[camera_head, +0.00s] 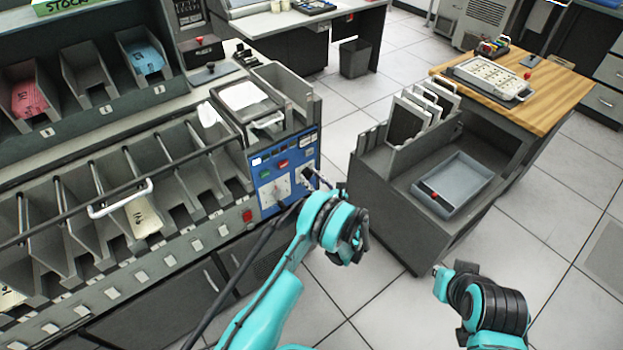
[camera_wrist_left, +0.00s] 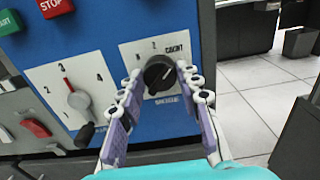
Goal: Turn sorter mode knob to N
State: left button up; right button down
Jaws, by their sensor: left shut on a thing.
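The sorter mode knob (camera_wrist_left: 158,75) is a black round knob on a white plate in the left wrist view. The plate has "MODE" printed below the knob and "COUNT" at its upper right; the smaller letters are hard to read. My left gripper (camera_wrist_left: 160,82) has its two fingers on either side of the knob and is shut on it. In the head view my left gripper (camera_head: 318,181) reaches the right part of the sorter's blue control panel (camera_head: 262,172) and mostly hides the knob. My right arm shows at the lower right, with no gripper fingers visible.
A dial (camera_wrist_left: 77,98) marked with numbers sits left of the mode knob, below the red STOP button (camera_wrist_left: 55,7). A grey cart (camera_head: 400,217) with a blue-grey tray (camera_head: 462,182) stands to the right. Open floor lies between sorter and cart.

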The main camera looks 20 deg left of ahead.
pick_arm(q)
jog(key=shift+n, duration=9)
jog(key=o, duration=1.2)
jog(key=shift+c, duration=0.2)
